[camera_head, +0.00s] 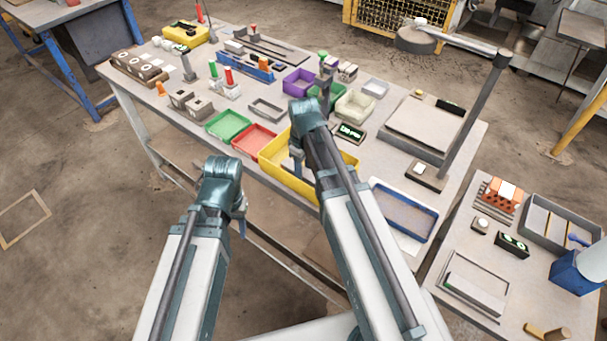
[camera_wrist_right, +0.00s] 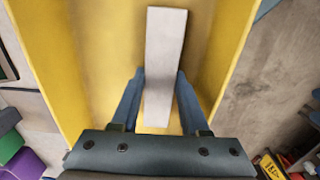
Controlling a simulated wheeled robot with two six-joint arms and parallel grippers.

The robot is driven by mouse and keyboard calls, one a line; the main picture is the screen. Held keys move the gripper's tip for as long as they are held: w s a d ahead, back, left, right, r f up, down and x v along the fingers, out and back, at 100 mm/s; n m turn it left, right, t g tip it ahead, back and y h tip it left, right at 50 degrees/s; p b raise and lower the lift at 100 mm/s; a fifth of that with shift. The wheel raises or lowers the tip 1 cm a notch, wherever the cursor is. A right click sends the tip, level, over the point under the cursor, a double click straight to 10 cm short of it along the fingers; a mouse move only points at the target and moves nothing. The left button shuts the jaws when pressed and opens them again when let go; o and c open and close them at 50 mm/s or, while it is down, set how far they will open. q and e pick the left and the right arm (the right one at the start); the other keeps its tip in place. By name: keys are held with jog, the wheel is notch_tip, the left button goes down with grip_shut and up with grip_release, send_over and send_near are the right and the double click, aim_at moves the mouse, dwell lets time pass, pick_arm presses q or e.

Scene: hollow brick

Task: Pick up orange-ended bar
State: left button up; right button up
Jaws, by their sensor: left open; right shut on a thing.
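My right gripper (camera_wrist_right: 163,78) is shut on a pale grey bar (camera_wrist_right: 165,45) over the inside of a yellow tray (camera_wrist_right: 225,45). The bar lies lengthwise between the fingers and sticks out beyond them; no orange end shows on it. In the head view my right gripper (camera_head: 297,160) is at the yellow tray (camera_head: 345,158), and my arm hides most of it and the bar. My left gripper (camera_head: 242,228) is in front of the table's near edge, mostly hidden behind its own wrist, away from the objects.
A red tray (camera_head: 254,140) and a green tray (camera_head: 229,125) stand left of the yellow tray. A small display (camera_head: 350,132) is close on its right. A blue-rimmed tray (camera_head: 405,210) lies further right. A lamp post (camera_head: 475,115) rises at the table's right side.

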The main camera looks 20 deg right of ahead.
aim_at(304, 171)
grip_shut()
notch_tip(304, 171, up, 10)
jog(key=p, duration=1)
